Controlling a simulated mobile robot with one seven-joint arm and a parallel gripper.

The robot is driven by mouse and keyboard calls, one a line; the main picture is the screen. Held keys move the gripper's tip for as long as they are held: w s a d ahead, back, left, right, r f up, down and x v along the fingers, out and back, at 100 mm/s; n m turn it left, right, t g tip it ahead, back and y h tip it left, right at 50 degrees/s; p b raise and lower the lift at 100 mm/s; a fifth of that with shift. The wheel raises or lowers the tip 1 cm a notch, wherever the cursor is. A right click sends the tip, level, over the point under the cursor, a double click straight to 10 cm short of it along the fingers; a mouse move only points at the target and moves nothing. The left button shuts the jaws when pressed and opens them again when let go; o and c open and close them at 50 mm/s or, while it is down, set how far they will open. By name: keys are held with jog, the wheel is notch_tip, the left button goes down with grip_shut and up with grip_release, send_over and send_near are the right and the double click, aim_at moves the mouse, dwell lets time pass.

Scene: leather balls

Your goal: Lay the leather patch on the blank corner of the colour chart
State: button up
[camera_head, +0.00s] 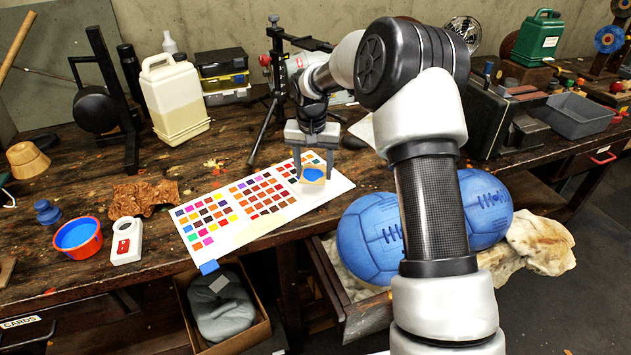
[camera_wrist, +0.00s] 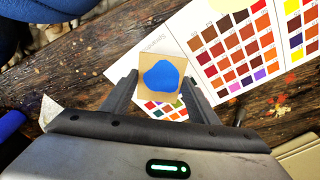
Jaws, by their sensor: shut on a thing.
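The leather patch (camera_head: 313,175) is a small tan square with a blue blot in its middle. My gripper (camera_head: 313,165) points down and is shut on the patch over the right end of the colour chart. In the wrist view the patch (camera_wrist: 160,75) sits between the two dark fingertips (camera_wrist: 160,98). The colour chart (camera_head: 262,228) is a white sheet with rows of coloured squares, lying flat near the bench's front edge; it also shows in the wrist view (camera_wrist: 192,40). I cannot tell whether the patch touches the chart. The patch and fingers hide part of the chart's right end.
Blue leather balls (camera_head: 368,238) lie just right of the chart, below bench height, by an open drawer (camera_head: 335,297). A red-rimmed blue paint pot (camera_head: 78,238), a white device (camera_head: 126,243) and brown leather scrap (camera_head: 145,196) lie left. A tripod (camera_head: 272,105) stands behind.

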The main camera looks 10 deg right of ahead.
aim_at(314, 175)
jog(key=shift+f, duration=2.15)
jog(key=o, duration=1.1)
jog(key=shift+c, duration=0.2)
